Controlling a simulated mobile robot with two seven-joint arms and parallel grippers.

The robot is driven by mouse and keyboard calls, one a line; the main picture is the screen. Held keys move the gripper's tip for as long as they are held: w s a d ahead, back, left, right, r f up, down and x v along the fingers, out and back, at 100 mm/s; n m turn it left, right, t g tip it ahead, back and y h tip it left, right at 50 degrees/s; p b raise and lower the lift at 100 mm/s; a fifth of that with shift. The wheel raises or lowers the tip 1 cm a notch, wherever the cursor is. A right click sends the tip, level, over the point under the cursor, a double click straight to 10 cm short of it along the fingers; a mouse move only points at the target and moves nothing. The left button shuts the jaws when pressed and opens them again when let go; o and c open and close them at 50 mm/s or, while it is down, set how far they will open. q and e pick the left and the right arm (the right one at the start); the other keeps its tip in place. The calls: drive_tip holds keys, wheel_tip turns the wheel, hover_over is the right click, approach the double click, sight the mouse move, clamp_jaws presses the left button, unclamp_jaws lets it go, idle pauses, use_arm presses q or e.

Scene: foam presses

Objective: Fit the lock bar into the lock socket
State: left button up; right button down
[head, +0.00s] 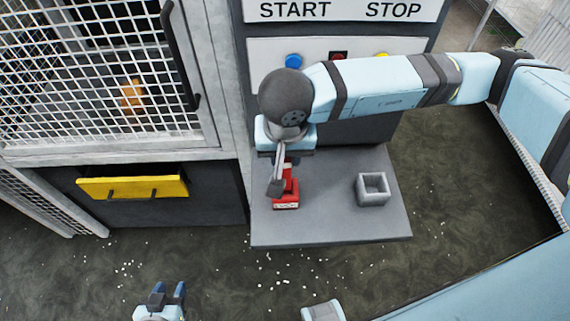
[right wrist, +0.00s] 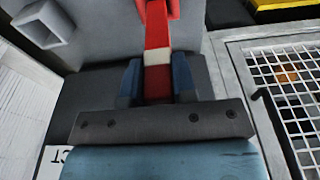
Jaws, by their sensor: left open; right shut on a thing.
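The red lock bar (head: 287,198) with a pale band is at the left part of the grey shelf in the head view. My right gripper (head: 279,172) is shut on it from above. In the right wrist view the lock bar (right wrist: 157,40) runs between the blue fingers of my right gripper (right wrist: 157,82). I cannot tell whether it touches the shelf. The lock socket (head: 373,201), a grey square open-topped box, stands apart to the right on the shelf. It also shows at the upper left of the right wrist view (right wrist: 43,38). My left gripper (head: 168,293) is open and empty, low over the floor.
The grey shelf (head: 330,227) is bare between bar and socket. Behind it is a panel with a blue button (head: 293,61) and START and STOP signs. A mesh cage door (head: 95,90) and a yellow-fronted drawer (head: 132,187) are on the left. White crumbs litter the floor.

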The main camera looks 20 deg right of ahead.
sight(285, 168)
wheel_tip(285, 168, down, 4)
drive_tip(key=shift+f+p, duration=0.2)
drive_tip(key=shift+p, duration=0.1)
drive_tip(key=shift+f, duration=0.25)
drive_tip(key=shift+f+b, duration=0.15)
drive_tip(key=shift+b, duration=0.15)
drive_tip(key=c, duration=0.9)
unclamp_jaws()
drive_tip(key=shift+r+p, duration=0.3)
drive_tip(key=shift+r, duration=0.1)
drive_tip(key=r, duration=0.3)
drive_tip(key=s+r+b, duration=0.1)
drive_tip(key=r, duration=0.3)
drive_tip(key=r+b, duration=0.1)
drive_tip(key=r, duration=0.3)
drive_tip(key=shift+s+a+r, duration=0.25)
drive_tip(key=shift+s, duration=0.15)
